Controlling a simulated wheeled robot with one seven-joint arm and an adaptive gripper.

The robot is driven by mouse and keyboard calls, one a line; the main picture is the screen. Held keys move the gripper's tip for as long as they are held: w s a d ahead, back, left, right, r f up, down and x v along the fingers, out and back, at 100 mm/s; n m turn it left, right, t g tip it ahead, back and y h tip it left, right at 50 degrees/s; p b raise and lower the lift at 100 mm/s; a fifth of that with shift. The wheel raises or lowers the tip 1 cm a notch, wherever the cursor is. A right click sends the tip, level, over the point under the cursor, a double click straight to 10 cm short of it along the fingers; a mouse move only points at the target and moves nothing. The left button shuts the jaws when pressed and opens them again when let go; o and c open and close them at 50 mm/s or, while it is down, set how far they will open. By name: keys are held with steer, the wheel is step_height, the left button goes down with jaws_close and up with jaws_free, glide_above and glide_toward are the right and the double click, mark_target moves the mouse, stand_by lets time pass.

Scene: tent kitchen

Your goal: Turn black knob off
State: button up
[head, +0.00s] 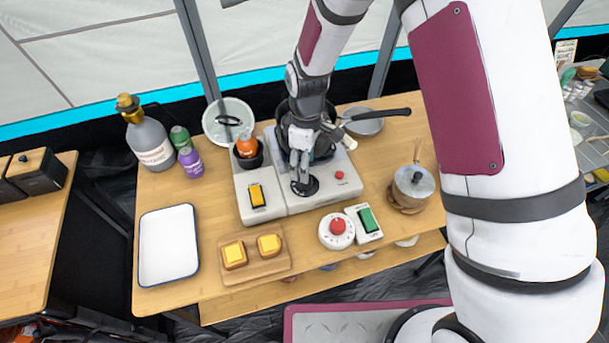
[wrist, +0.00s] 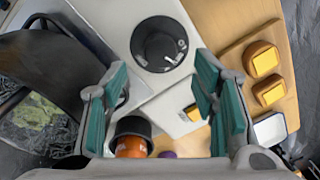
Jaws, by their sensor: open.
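The black knob (head: 306,188) is a round dial on the front of the light grey stove unit (head: 331,192). In the wrist view the knob (wrist: 158,46) sits at the top centre, with small white marks on its right side. My gripper (head: 301,168) hangs just above and behind the knob and partly covers it in the head view. In the wrist view my gripper (wrist: 161,72) is open, its teal-padded fingers apart and empty, with the knob ahead between and beyond the tips. Whether a finger touches it cannot be told.
A black pan (head: 290,112) is partly hidden behind my gripper. A red button (head: 339,175) is right of the knob. An orange-topped black cup (head: 248,148) stands left, and a board with toast (head: 263,270) lies in front. A white tray (head: 168,247) is front left.

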steer(key=shift+s+a+f+p, duration=0.1)
steer(key=shift+f+p, duration=0.2)
steer(key=shift+f, duration=2.35)
steer(key=shift+c, duration=0.4)
steer(key=c, duration=1.1)
